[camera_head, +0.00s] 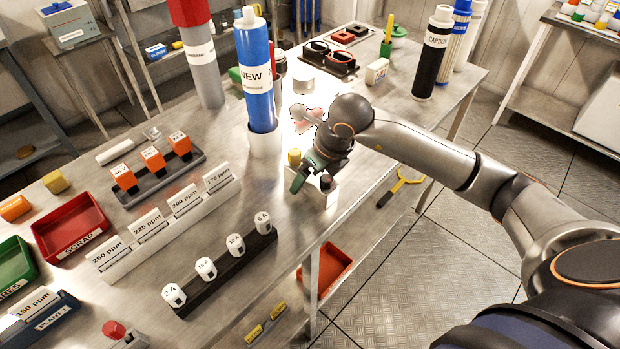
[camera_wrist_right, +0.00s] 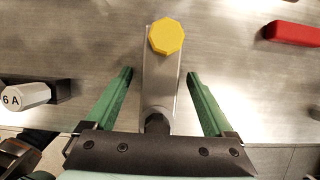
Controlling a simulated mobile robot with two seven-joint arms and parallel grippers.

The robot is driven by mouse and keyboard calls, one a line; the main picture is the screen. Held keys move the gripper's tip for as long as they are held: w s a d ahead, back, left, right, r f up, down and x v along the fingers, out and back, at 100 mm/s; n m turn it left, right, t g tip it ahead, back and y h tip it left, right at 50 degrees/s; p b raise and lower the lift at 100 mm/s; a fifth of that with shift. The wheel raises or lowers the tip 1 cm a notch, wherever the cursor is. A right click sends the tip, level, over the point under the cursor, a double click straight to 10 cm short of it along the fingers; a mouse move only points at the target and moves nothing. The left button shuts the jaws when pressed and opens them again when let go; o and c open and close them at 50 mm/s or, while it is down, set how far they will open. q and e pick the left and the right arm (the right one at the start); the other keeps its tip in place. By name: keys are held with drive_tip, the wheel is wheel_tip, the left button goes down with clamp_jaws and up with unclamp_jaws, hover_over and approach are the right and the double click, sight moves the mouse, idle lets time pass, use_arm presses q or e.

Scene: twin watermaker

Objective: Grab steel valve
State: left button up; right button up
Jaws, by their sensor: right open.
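The steel valve shows in the right wrist view as a long grey body (camera_wrist_right: 160,85) with a yellow octagonal cap (camera_wrist_right: 166,36) and a dark piece at its near end. In the head view its yellow cap (camera_head: 294,157) stands near the table's right edge, and my gripper partly hides the rest. My right gripper (camera_wrist_right: 161,73) is open, with one green finger on each side of the grey body and gaps on both sides. It also shows in the head view (camera_head: 297,182), over the valve. My left gripper is not in view.
A blue filter labelled NEW (camera_head: 257,75) stands in a white holder close behind the valve. A rack of white numbered plugs (camera_head: 222,262) lies to the left. A black carbon cartridge (camera_head: 432,55) stands at the back right. A red bin (camera_head: 330,275) sits below the table edge.

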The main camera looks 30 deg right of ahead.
drive_tip(key=shift+f, duration=0.1)
clamp_jaws()
idle(0.7)
drive_tip(key=shift+w, duration=0.1)
idle(0.4)
